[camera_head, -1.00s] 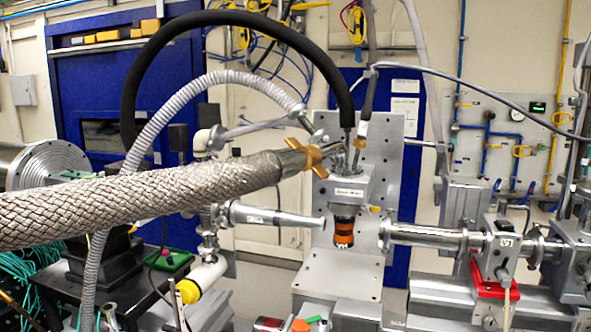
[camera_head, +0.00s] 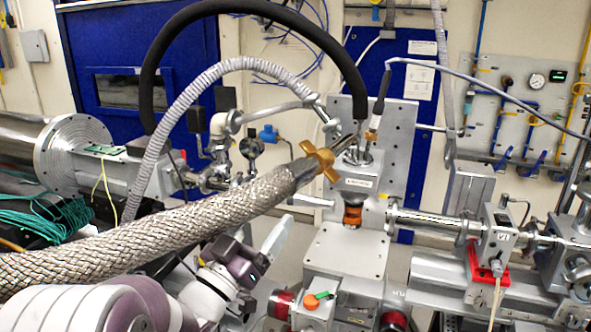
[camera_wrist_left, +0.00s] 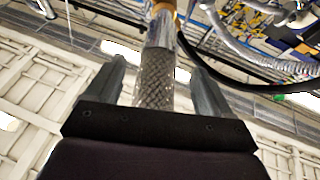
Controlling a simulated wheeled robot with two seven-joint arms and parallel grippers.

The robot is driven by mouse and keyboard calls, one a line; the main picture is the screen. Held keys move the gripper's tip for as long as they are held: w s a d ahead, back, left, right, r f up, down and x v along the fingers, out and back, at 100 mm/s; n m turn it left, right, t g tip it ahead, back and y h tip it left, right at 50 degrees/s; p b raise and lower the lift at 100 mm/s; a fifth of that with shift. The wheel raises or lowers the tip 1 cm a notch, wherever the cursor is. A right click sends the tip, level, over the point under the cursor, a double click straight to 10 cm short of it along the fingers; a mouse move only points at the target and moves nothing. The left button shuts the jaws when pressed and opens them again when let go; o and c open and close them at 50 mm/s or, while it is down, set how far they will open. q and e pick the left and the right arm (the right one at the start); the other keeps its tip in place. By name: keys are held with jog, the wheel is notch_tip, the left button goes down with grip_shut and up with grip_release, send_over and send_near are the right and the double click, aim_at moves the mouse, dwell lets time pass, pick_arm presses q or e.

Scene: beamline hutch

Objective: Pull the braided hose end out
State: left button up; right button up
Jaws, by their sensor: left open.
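The thick silver braided hose (camera_head: 150,235) runs from the lower left edge up to the middle of the head view. Its end has a brass winged fitting (camera_head: 322,163). Beyond this, the end meets the top of the grey instrument head (camera_head: 358,178); its exact seating is hard to see. My left arm rises from the lower left beneath the hose, its hand partly hidden. In the left wrist view, my left gripper (camera_wrist_left: 157,64) is open, with its fingers on either side of the braided hose (camera_wrist_left: 154,80). I cannot tell whether they touch it. My right gripper is out of view.
A black hose (camera_head: 150,85) and a grey corrugated hose (camera_head: 185,100) arch behind the braided one. A beam pipe with red-clamped mounts (camera_head: 488,265) stands to the right. A metal block (camera_head: 345,250) lies below the instrument. Pipes and valves crowd the left.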

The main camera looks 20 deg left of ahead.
aim_at(295, 175)
pick_arm(q)
jog(key=p+x, duration=0.5)
jog(key=x, duration=0.6)
jog(key=shift+p, duration=0.35)
jog(key=shift+w, duration=0.45)
